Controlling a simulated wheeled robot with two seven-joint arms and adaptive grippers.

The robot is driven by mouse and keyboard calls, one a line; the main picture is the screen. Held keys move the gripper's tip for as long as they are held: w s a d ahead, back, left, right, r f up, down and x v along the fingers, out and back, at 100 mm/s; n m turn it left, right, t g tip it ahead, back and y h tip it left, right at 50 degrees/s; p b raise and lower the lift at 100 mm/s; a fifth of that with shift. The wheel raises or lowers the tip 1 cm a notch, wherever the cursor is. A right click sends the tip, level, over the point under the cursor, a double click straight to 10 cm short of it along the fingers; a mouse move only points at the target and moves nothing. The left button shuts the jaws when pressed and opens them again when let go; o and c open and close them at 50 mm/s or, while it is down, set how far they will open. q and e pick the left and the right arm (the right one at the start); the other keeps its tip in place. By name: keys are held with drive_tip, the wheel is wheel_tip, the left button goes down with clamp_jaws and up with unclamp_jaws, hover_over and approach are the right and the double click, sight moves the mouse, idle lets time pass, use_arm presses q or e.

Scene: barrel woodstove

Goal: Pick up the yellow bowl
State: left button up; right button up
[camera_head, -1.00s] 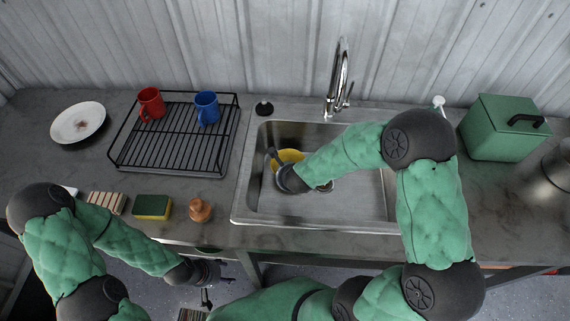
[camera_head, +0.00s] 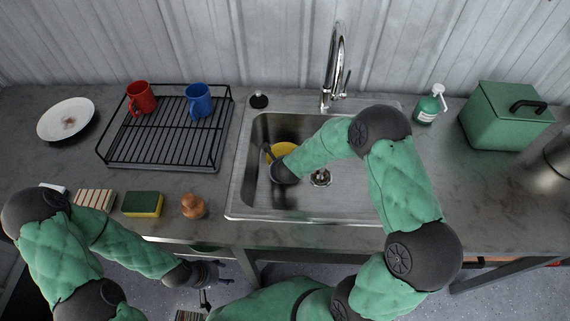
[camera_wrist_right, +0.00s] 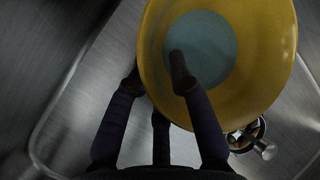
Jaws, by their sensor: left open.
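The yellow bowl (camera_head: 284,149) is in the left part of the sink, partly hidden by my right arm. In the right wrist view the bowl (camera_wrist_right: 268,62) shows its inside with a blue-grey bottom. My right gripper (camera_wrist_right: 156,78) straddles the near-left side of its rim, one finger over the inside and the others at the outside. The fingers are apart; I cannot tell whether they touch the wall. In the head view this right gripper (camera_head: 267,154) is at the bowl's left side. My left gripper (camera_head: 210,281) is open and empty, in front of the counter.
The sink (camera_head: 340,208) has a drain (camera_head: 320,178) beside the bowl and a faucet (camera_head: 335,70) behind. A rack (camera_head: 168,135) with red and blue mugs stands left. A sponge (camera_head: 143,204) and brown object (camera_head: 193,206) lie near the front edge. A soap bottle (camera_head: 427,108) stands right.

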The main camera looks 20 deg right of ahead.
clamp_jaws()
drive_tip(key=shift+r, duration=0.1)
drive_tip(key=shift+w+r+p, duration=0.1)
drive_tip(key=shift+r+p, duration=0.3)
drive_tip(key=shift+r, duration=0.1)
wheel_tip(320, 180, up, 2)
drive_tip(key=shift+r+p, duration=0.15)
drive_tip(key=shift+p, duration=0.55)
drive_tip(key=s+a+r+p, duration=0.4)
drive_tip(key=s+a+r, duration=0.2)
drive_tip(key=s+r, duration=0.3)
drive_tip(key=s, duration=0.3)
drive_tip(key=shift+s+a+r, duration=0.2)
drive_tip(key=shift+a+r, duration=0.05)
drive_tip(key=shift+a, duration=0.15)
